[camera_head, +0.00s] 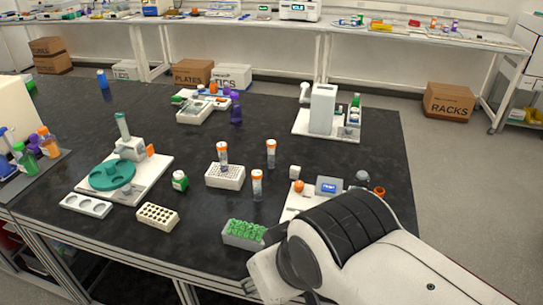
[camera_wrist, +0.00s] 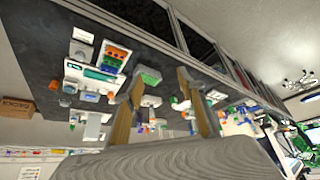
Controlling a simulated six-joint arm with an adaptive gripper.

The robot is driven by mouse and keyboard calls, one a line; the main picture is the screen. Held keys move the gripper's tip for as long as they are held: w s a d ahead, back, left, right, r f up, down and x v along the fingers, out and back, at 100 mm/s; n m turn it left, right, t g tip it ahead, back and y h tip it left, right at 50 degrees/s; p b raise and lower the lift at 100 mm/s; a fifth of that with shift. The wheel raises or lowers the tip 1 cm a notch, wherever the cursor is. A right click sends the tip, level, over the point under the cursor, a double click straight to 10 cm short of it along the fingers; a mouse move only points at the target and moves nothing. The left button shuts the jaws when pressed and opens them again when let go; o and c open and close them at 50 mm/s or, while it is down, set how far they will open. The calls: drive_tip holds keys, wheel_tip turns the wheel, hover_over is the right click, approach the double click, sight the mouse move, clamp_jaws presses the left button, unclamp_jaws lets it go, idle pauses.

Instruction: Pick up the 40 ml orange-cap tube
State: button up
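Three clear tubes with orange caps show in the head view. In the head view my arm fills the lower right and the fingers are not seen.
A box of green caps (camera_head: 241,236) sits at the front edge near my arm. A white board (camera_head: 300,204) with a small display is partly hidden by my arm. A green-capped bottle (camera_head: 180,181), an empty rack (camera_head: 157,216) and a teal-disc device (camera_head: 112,175) stand left. Bare black table lies behind the tubes.

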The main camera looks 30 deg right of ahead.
drive_tip(key=shift+o, duration=0.7)
drive_tip(key=shift+w, duration=0.15)
drive_tip(key=w+d+m+t+h, duration=0.15)
drive_tip(key=w+d, duration=0.25)
drive_tip(key=w, duration=1.2)
drive_tip(key=w+d+m+t, duration=0.1)
drive_tip(key=w+d+t, duration=0.25)
drive_tip(key=w, duration=1.25)
drive_tip(key=w+d+f+m+h, duration=0.1)
drive_tip(key=w+d+f+h, duration=0.1)
drive_tip(key=w+d+f, duration=0.5)
drive_tip(key=w+d+f+m+t+h, duration=0.1)
drive_tip(key=w+d+f+m+h, duration=0.1)
drive_tip(key=w+d+f, duration=0.6)
drive_tip(key=w+d+h, duration=0.1)
drive_tip(key=d, duration=0.4)
drive_tip(key=shift+w+d+f, duration=0.15)
drive_tip(key=shift+d, duration=0.15)
drive_tip(key=shift+w+m, duration=0.1)
drive_tip(key=shift+m, duration=0.15)
